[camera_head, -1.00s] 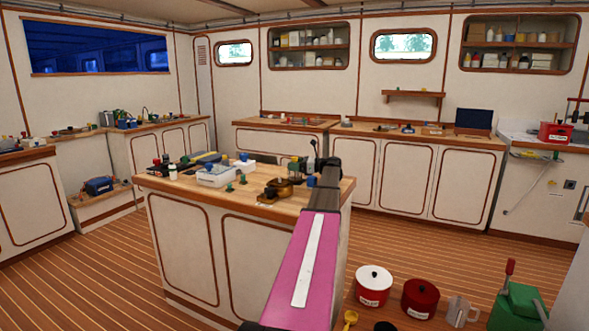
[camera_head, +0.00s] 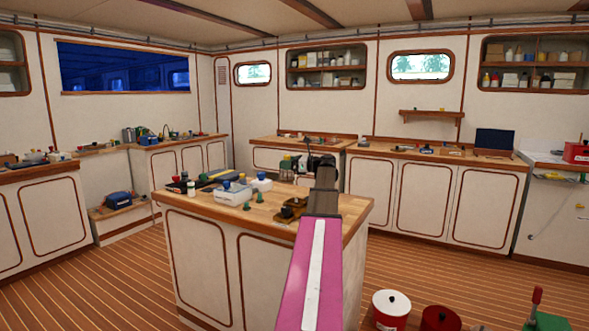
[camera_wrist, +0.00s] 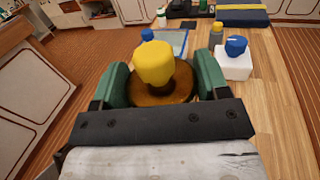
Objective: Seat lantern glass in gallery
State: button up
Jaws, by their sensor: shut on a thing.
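In the wrist view, my gripper (camera_wrist: 162,82) has its two green fingers on either side of a round amber-brown piece (camera_wrist: 157,97) with a yellow knob (camera_wrist: 153,65) on top. I take this piece to be the lantern glass; the gripper is shut on it. The fingers and wrist hide its lower part. In the head view, my gripper (camera_head: 296,166) is small and partly behind my arm, above the wooden worktop (camera_head: 236,215). A dark brown, low fitting (camera_head: 291,209) sits on the worktop below it. I cannot tell whether that is the gallery.
Red and white pots (camera_head: 391,309) stand on the floor at right. The worktop's front left corner is mostly clear.

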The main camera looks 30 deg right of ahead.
jog(key=shift+s+a+r, duration=0.1)
jog(key=shift+s+a, duration=0.15)
jog(key=shift+s, duration=0.1)
jog(key=s+a+m+t+h, duration=0.1)
jog(key=s, duration=0.9)
jog(key=shift+a+r+h, duration=0.3)
jog(key=shift+a+r, duration=0.1)
jog(key=shift+r, duration=0.05)
jog(key=shift+f, duration=0.15)
jog(key=shift+f, duration=2.75)
jog(key=shift+f, duration=0.9)
jog(key=o, duration=1.1)
jog(key=shift+c, duration=0.2)
jog(key=v, duration=1)
jog(key=shift+s+d, duration=0.2)
jog(key=shift+s, duration=0.15)
